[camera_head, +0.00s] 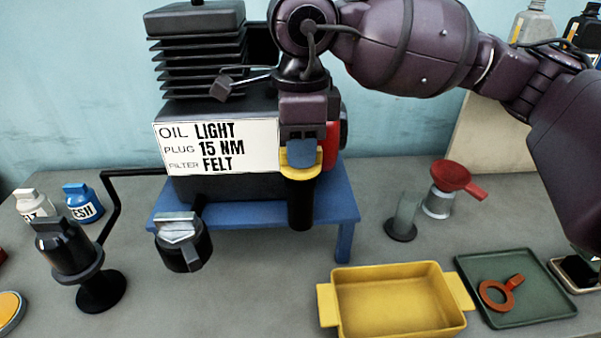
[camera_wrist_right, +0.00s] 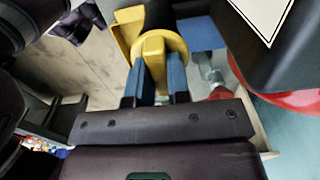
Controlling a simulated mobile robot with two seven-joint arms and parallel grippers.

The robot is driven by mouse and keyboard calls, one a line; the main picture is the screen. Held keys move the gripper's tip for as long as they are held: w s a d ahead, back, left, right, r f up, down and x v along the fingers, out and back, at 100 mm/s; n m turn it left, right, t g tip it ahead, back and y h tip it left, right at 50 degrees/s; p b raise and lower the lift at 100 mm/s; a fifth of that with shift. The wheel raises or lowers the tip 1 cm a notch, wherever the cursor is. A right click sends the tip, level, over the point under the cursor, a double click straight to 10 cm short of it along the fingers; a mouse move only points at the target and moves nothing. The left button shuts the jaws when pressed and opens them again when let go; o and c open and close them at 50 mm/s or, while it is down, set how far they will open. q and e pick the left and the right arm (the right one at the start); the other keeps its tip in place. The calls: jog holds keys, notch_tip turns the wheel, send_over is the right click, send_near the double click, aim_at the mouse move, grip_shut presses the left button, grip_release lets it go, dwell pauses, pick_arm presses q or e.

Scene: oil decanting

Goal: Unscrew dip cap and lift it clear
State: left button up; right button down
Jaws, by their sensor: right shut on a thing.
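The yellow dip cap (camera_head: 300,171) is at the top of a black upright tube (camera_head: 300,205) on the front of the engine (camera_head: 225,185). My right gripper (camera_head: 301,152) comes down on it from above. In the right wrist view its two blue fingers (camera_wrist_right: 155,85) close on both sides of the cap's upright yellow tab (camera_wrist_right: 154,62). The cap's round yellow flange lies just beyond the fingertips. Whether the cap's thread is still engaged in the tube cannot be seen. My left gripper is not in either view.
The engine stands on a blue stand (camera_head: 345,205), with a white label plate (camera_head: 215,148) beside the cap.

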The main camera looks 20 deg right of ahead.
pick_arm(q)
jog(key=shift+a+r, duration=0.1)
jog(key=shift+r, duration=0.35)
pick_arm(e)
jog(key=shift+r, duration=0.7)
jog(key=shift+r+p, duration=1.3)
jog(key=shift+r, duration=1.05)
pick_arm(q)
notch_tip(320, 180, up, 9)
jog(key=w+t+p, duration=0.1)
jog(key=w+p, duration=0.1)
jog(key=p, duration=0.1)
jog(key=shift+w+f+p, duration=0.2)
jog(key=shift+p, duration=0.1)
pick_arm(e)
notch_tip(320, 180, up, 8)
jog(key=shift+f, duration=0.2)
